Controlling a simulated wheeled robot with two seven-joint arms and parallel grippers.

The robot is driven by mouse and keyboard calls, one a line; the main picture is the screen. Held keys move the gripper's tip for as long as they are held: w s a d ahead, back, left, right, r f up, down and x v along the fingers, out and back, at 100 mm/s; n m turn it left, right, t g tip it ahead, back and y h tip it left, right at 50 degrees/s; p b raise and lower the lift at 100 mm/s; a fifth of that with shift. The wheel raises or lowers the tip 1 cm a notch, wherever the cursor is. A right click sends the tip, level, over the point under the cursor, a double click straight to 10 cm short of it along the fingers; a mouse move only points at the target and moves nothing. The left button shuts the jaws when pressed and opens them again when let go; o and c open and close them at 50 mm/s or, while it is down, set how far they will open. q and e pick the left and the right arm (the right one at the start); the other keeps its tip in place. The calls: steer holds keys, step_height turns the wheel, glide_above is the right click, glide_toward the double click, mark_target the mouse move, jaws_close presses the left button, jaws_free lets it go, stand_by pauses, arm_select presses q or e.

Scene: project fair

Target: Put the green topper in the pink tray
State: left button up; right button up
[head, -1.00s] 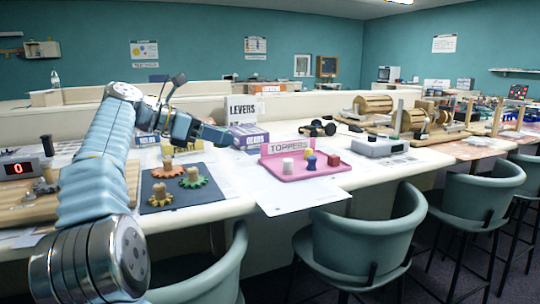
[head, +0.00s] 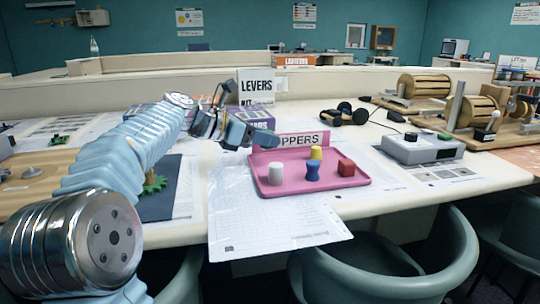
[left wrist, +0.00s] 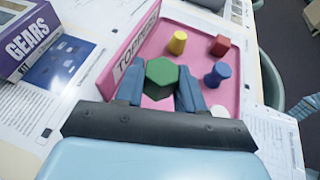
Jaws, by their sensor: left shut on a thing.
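The green topper (left wrist: 162,72), a hexagonal piece, is held between the fingers of my left gripper (left wrist: 160,90) in the left wrist view. In the head view my left gripper (head: 262,136) is at the back left of the pink tray (head: 262,178), beside its "TOPPERS" sign, and the topper cannot be made out there. The pink tray also shows in the left wrist view (left wrist: 192,50), beyond and below the fingers. It holds a white topper (head: 279,173), a blue one (head: 312,171), a yellow one (head: 316,153) and a red one (head: 346,167). My right gripper is not visible.
The sign (head: 305,139) stands along the tray's back edge. The "LEVERS" box (head: 256,86) and purple "GEARS" box (left wrist: 28,40) are behind. A grey device (head: 422,147) is right of the tray. Paper (head: 265,225) lies in front, and chairs (head: 390,265) stand below the edge.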

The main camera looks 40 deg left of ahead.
arm_select(q)
steer(key=shift+w+d+f, duration=0.15)
steer(key=shift+w+f, duration=0.1)
steer(key=shift+f, duration=0.05)
steer(key=f, duration=0.3)
steer(key=shift+w+d+f, duration=0.2)
steer(key=shift+w+d, duration=0.05)
steer(key=shift+d, duration=0.1)
steer(key=shift+f, duration=0.3)
steer(key=shift+f, duration=0.15)
steer(key=o, duration=1)
